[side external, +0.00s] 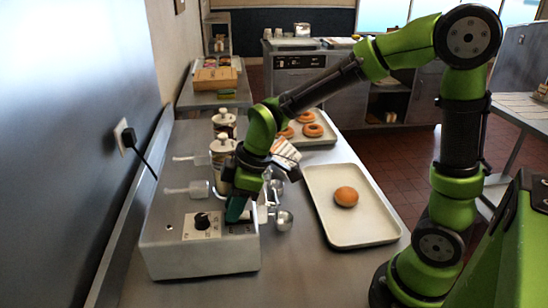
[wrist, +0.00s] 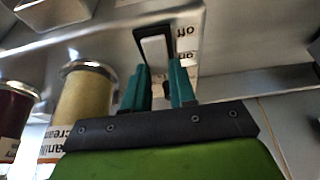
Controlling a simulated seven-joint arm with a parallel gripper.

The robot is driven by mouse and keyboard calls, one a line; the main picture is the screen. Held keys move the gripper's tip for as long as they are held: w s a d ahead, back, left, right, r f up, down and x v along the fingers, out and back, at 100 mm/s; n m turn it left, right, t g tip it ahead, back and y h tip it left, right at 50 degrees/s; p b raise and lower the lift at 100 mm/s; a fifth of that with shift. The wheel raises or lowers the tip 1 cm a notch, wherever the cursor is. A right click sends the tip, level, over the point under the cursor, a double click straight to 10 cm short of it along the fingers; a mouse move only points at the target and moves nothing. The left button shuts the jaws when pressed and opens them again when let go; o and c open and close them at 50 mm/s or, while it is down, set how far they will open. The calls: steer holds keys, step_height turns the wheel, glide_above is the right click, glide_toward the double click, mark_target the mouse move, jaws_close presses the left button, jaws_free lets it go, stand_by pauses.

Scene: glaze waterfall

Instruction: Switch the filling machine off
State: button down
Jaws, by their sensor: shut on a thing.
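The filling machine (side external: 200,258) is a grey metal box at the lower left of the side view, with a black knob (side external: 202,220) on a white dial plate. In the wrist view a white switch (wrist: 156,47) in a black frame sits on the machine, with "off" and "on" labels beside it. My gripper (side external: 236,208) points down at the machine's right end and hides the switch in the side view. In the wrist view my gripper (wrist: 160,72) has its teal fingers around the lower part of the switch, shut on it. I cannot tell the switch's position.
A tray (side external: 380,235) with a round bun (side external: 346,196) stands right of the machine. Another tray (side external: 325,140) with doughnuts lies behind. A yellow jar (wrist: 86,98) stands left of my fingers in the wrist view. A plug and cable (side external: 130,140) hang on the left wall.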

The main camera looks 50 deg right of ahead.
steer(key=c, duration=0.9)
jaws_free()
steer(key=shift+r, duration=0.15)
steer(key=v, duration=1.6)
steer(key=shift+r, duration=0.35)
